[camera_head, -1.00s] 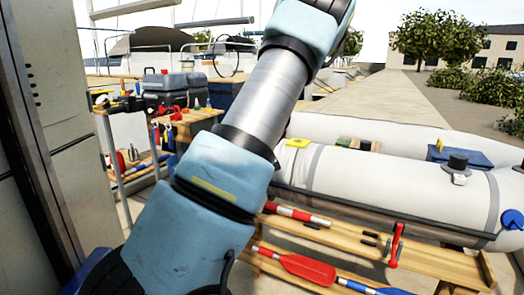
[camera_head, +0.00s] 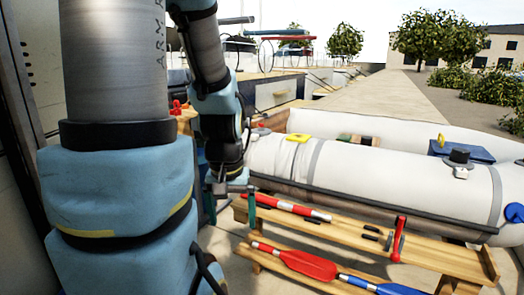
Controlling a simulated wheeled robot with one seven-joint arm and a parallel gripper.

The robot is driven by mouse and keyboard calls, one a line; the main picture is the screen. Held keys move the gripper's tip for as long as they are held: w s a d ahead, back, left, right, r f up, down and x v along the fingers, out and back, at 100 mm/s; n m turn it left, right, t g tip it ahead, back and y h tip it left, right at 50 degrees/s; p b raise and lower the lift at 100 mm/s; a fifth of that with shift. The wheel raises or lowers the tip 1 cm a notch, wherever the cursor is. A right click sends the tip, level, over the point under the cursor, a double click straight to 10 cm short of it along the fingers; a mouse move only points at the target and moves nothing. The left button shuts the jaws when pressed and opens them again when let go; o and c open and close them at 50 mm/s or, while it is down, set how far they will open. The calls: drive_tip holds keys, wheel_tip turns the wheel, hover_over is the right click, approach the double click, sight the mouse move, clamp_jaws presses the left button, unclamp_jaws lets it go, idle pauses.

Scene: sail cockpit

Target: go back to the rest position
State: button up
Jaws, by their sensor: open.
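My arm fills the left side of the head view, its large blue and silver links close to the camera. The arm bends over at the top, and its end hangs down left of the bench. My gripper (camera_head: 232,203) is at that end, pointing down. Its fingers are apart and I see nothing between them. It appears near the left end of the wooden bench (camera_head: 440,256), but I cannot tell the gap in depth.
A white inflatable boat (camera_head: 400,174) lies behind the bench. A grey cabinet is at far left. Open paving stretches behind.

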wheel_tip(320, 180, up, 24)
drive_tip(key=p, duration=2.2)
drive_tip(key=shift+p, duration=0.4)
